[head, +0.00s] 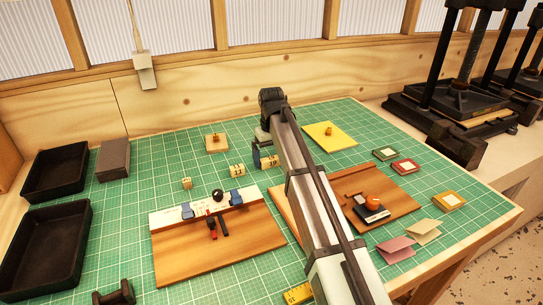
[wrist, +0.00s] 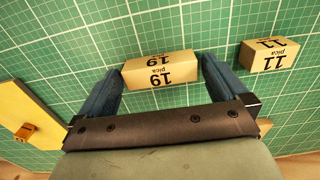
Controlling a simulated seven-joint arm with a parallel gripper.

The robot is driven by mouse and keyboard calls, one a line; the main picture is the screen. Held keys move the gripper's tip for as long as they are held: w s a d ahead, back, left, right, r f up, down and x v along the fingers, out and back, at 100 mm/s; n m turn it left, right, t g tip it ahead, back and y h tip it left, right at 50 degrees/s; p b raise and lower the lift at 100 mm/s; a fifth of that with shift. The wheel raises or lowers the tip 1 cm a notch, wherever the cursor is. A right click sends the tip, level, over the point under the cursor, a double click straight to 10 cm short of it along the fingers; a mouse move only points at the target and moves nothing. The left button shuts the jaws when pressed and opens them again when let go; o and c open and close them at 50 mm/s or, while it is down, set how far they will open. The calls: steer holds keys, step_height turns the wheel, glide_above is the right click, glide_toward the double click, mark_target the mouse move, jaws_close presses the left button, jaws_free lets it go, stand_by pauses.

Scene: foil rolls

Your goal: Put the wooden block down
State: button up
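A pale wooden block printed "19 pica" (wrist: 160,70) lies between the two blue fingers of my gripper (wrist: 162,66) in the wrist view. The fingers meet its two ends, one at each side. The same 19 block (head: 269,162) shows in the head view beside a blue finger, low over the green mat; whether it touches the mat I cannot tell. My arm hides part of the area around it. A second wooden block printed "11 pica" (wrist: 270,55) sits on the mat, apart from my gripper; it also shows in the head view (head: 237,171).
A smaller block (head: 186,183) stands farther left on the green mat (head: 160,150). A yellow plate (head: 343,138) with a knob lies to the right. A wooden board with a white rail (head: 170,218) lies in front. Black trays (head: 57,172) stand left. Mat around the 19 block is bare.

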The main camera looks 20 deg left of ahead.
mark_target(271, 158)
steer(key=shift+r, duration=0.15)
step_height(271, 158, up, 12)
stand_by(0.6)
stand_by(0.3)
